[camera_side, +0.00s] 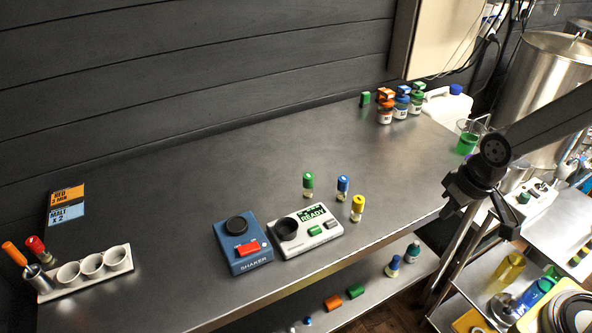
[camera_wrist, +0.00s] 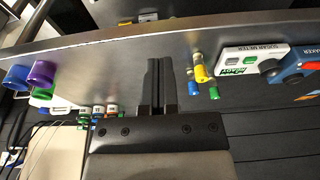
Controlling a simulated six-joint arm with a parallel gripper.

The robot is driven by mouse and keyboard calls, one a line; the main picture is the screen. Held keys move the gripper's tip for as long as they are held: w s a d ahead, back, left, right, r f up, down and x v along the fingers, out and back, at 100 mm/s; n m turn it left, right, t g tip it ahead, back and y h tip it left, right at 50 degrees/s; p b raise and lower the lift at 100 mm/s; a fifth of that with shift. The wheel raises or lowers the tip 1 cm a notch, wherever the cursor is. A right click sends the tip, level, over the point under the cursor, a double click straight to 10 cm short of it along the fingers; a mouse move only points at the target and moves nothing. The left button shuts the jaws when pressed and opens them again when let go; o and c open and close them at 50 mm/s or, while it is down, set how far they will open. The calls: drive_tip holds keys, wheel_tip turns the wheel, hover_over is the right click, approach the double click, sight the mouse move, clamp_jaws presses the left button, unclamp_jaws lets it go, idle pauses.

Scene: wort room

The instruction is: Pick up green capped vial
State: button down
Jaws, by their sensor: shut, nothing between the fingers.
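The green capped vial (camera_side: 308,184) stands upright on the grey steel bench, behind the white meter. My gripper (camera_side: 447,211) is well to the right, above the bench's right end and apart from the vials. In the wrist view its fingers (camera_wrist: 161,64) are together and empty, with the vials off to their right.
A white meter (camera_side: 318,236) reading READY and a blue shaker (camera_side: 241,246) sit at the bench front. A white rack (camera_side: 60,289) is far left.

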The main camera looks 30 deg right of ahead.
drive_tip(key=shift+c, duration=1.3)
unclamp_jaws()
drive_tip(key=n+t+y, duration=0.1)
drive_tip(key=n+y, duration=0.1)
drive_tip(key=n, duration=0.5)
hover_over(309, 175)
drive_tip(key=s+d, duration=0.1)
drive_tip(key=s, duration=0.1)
wheel_tip(309, 175, down, 3)
drive_tip(key=shift+w+f, duration=0.1)
drive_tip(key=shift+y, duration=0.3)
drive_tip(key=shift+w+f, duration=0.1)
drive_tip(key=shift+f, duration=0.05)
drive_tip(key=shift+x, duration=1.2)
